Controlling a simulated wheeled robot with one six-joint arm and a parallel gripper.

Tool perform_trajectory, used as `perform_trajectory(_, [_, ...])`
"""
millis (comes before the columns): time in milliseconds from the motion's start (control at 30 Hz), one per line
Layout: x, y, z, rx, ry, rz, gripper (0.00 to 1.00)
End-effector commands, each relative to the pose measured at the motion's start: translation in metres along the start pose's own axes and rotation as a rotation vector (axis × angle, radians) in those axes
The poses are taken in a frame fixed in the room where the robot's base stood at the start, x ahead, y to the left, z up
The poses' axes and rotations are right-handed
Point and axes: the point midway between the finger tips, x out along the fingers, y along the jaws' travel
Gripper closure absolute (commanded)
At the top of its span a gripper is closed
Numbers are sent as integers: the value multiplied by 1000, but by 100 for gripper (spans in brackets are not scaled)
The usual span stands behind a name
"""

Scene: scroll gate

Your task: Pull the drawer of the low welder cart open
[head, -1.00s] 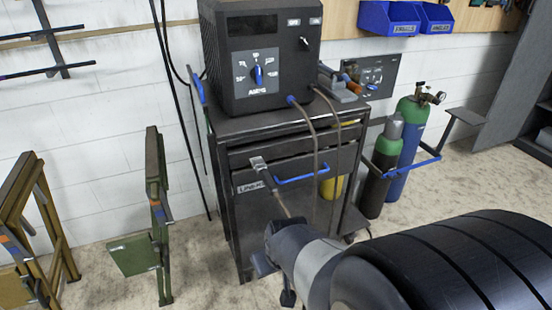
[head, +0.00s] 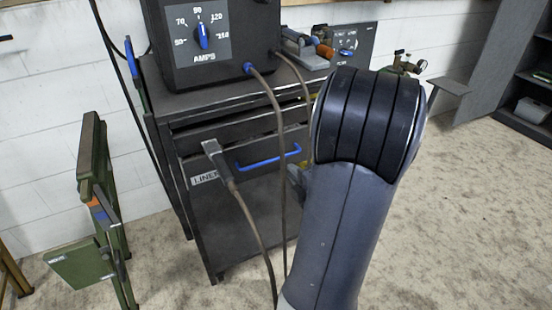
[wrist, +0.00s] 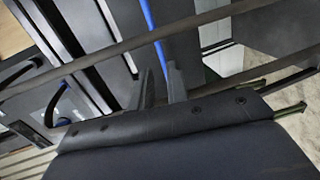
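The low welder cart (head: 185,101) stands against the wall, with a blue bar handle (head: 268,160) on its drawer front. The drawer looks shut. In the head view my arm hides most of my gripper. In the wrist view my gripper (wrist: 159,85) is open, with its two fingers apart. The blue handle (wrist: 151,18) runs down the picture towards the gap between the fingers. Whether it lies fully between them or touches either one I cannot tell. A brown cable crosses in front of the handle in the wrist view.
A welder (head: 215,50) with an amps dial stands on the cart. Brown cables (head: 282,130) hang down in front of the drawer, and a clamp (head: 213,153) hangs left of the handle. A green folded stand (head: 92,190) is at the left. The floor at the right is clear.

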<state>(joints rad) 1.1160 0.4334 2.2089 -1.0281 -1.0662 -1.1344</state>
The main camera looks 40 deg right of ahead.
Motion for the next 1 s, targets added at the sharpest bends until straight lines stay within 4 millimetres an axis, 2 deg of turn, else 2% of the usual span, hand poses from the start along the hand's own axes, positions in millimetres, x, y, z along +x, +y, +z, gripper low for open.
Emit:
perform_trajectory(167, [11,0,-1,-11,11,8,84])
perform_trajectory(500, [73,-1,-2,-9,12,5,84])
perform_trajectory(633, [92,0,-2,-9,10,4,84])
perform_trajectory(800, [105,1,-1,-8,7,3,84])
perform_trajectory(1000, [107,1,-2,-7,7,3,84])
